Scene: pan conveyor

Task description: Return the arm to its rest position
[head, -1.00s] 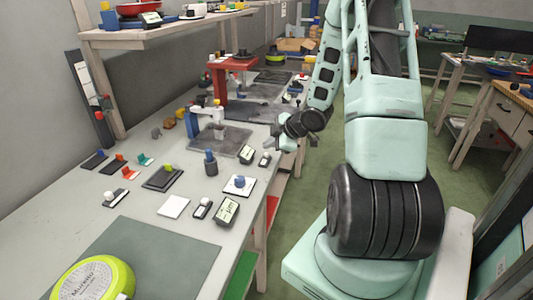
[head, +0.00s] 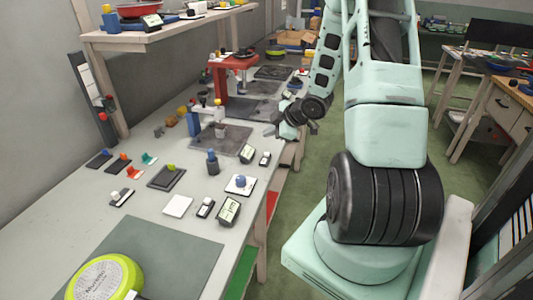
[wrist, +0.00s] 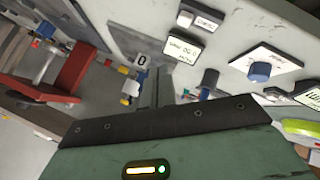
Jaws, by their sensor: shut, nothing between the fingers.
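My gripper (head: 276,122) hangs beside the right edge of the long workbench in the head view, at the end of my pale green arm. It is shut and holds nothing. In the wrist view its shut fingers (wrist: 162,88) stick out past the dark bar of its body, with the bench top and its devices behind them. The fingertips are small in the head view. My arm is bent, with its upper links raised and the forearm reaching down toward the bench.
The workbench (head: 130,212) carries small displays, coloured switches, a red press (head: 222,80) and a green pan (head: 105,278). A shelf (head: 165,35) stands over its far left. Green floor (head: 310,190) is open right of the bench. Another table (head: 510,105) stands at the far right.

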